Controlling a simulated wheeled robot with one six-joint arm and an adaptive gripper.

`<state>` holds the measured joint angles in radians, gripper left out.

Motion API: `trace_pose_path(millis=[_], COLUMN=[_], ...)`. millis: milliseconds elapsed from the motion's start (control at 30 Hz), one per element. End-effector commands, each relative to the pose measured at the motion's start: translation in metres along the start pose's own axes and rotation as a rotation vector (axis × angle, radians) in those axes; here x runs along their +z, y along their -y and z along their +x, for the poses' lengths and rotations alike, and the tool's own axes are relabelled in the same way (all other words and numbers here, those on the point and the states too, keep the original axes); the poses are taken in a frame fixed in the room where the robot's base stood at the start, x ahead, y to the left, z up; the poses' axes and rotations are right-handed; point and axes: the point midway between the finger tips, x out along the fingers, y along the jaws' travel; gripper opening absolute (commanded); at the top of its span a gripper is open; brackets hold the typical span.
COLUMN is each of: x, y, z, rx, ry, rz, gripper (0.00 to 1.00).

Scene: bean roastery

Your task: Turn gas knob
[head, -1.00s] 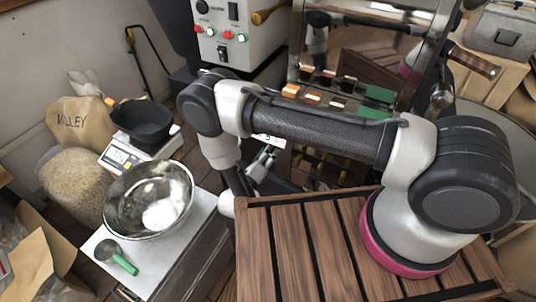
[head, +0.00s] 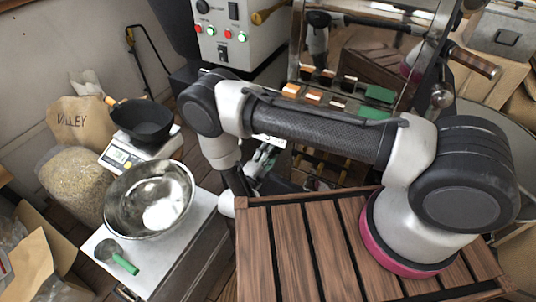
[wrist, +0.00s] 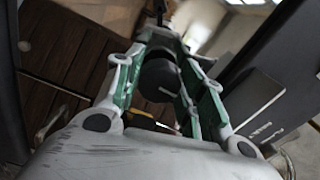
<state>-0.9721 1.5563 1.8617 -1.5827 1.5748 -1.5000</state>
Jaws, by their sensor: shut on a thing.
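My gripper (head: 262,160) hangs low in front of the roaster, left of the wooden slatted surface, in the head view. In the wrist view its green-sided fingers (wrist: 165,60) are shut on a dark round knob (wrist: 158,78), which looks like the gas knob. The knob sits between the two fingers. My gripper and arm hide the knob in the head view, and its angle cannot be told.
The roaster's white control panel (head: 226,30) stands at the top. A steel bowl (head: 120,205), green-handled scoop (head: 118,258) and scale (head: 118,157) with a black pan (head: 145,122) are at left. A wooden slatted top (head: 290,255) lies at the front.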

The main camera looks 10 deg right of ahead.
Motion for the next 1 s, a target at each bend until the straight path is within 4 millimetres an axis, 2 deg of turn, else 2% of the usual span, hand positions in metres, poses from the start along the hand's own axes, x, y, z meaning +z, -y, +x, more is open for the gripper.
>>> trace_pose_path(millis=[300, 700, 733, 800, 833, 1000], x=[0.0010, 0.0010, 0.0009, 0.0008, 0.0007, 0.0004], y=[-0.0012, -0.0013, -0.0014, -0.0013, -0.0012, -0.0008], z=[-0.0012, -0.0013, -0.0013, -0.0011, -0.0010, -0.0006], rx=[0.002, 0.002, 0.002, 0.002, 0.002, 0.001], ry=[0.005, 0.005, 0.005, 0.005, 0.004, 0.003], rz=[-0.068, -0.073, -0.073, -0.072, -0.072, -0.072], gripper=[0.16, 0.16, 0.45, 0.58, 0.61, 0.61])
